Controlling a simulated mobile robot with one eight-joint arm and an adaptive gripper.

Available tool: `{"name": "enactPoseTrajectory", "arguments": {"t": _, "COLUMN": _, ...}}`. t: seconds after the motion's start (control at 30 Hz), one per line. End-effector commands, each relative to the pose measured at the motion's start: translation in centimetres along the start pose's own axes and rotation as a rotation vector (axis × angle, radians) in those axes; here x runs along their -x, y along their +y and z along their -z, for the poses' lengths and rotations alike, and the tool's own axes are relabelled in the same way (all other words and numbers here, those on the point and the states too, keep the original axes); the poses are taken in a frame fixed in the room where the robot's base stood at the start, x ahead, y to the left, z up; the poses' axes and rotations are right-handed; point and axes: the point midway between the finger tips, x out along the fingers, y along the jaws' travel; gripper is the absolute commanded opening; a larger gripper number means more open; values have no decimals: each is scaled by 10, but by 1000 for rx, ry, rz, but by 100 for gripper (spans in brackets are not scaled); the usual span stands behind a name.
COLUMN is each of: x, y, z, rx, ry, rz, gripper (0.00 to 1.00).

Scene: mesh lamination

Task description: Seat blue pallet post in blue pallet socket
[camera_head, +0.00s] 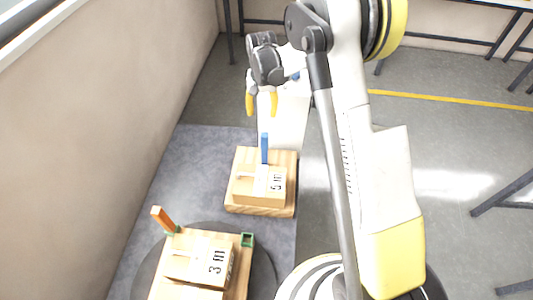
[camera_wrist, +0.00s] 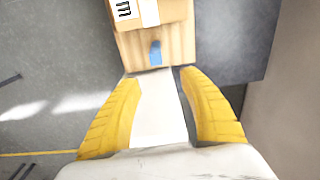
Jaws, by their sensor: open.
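The blue pallet post (camera_head: 265,148) stands upright on the far part of a wooden pallet (camera_head: 240,206), behind a labelled box. Its base is hidden by the box in the head view. In the wrist view, the post (camera_wrist: 155,52) shows near the pallet's edge, beyond my fingertips. My gripper (camera_head: 262,113) is open and empty, fingers pointing down, above and behind the post. In the wrist view, my yellow fingers (camera_wrist: 158,78) are spread wide. I cannot make out a blue socket; a small blue patch (camera_head: 295,76) shows beside the gripper, partly hidden.
A labelled box (camera_head: 258,188) lies on the pallet. A nearer pallet on a dark round disc (camera_head: 265,275) bears a box, an orange post (camera_head: 163,218) and a green socket (camera_head: 247,240). A white block (camera_head: 285,120) stands behind the blue-post pallet. A wall rises at left.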

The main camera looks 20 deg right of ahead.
Motion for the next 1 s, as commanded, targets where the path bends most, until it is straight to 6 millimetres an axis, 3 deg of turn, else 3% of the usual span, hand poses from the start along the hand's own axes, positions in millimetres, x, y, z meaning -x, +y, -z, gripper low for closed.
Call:
{"name": "enactPoseTrajectory", "arguments": {"t": 0.03, "x": -11, "y": -1, "z": 3, "rx": -7, "ry": -11, "rz": -5, "gripper": 50}}
{"name": "enactPoseTrajectory", "arguments": {"t": 0.27, "x": -36, "y": -2, "z": 5, "rx": -19, "ry": -29, "rz": -12, "gripper": 50}}
{"name": "enactPoseTrajectory", "arguments": {"t": 0.5, "x": -75, "y": -1, "z": 4, "rx": -19, "ry": -28, "rz": -12, "gripper": 50}}
{"name": "enactPoseTrajectory", "arguments": {"t": 0.73, "x": -95, "y": 0, "z": 3, "rx": -19, "ry": -28, "rz": -11, "gripper": 50}}
{"name": "enactPoseTrajectory", "arguments": {"t": 1.0, "x": -134, "y": 4, "z": 0, "rx": -19, "ry": -28, "rz": -11, "gripper": 50}}
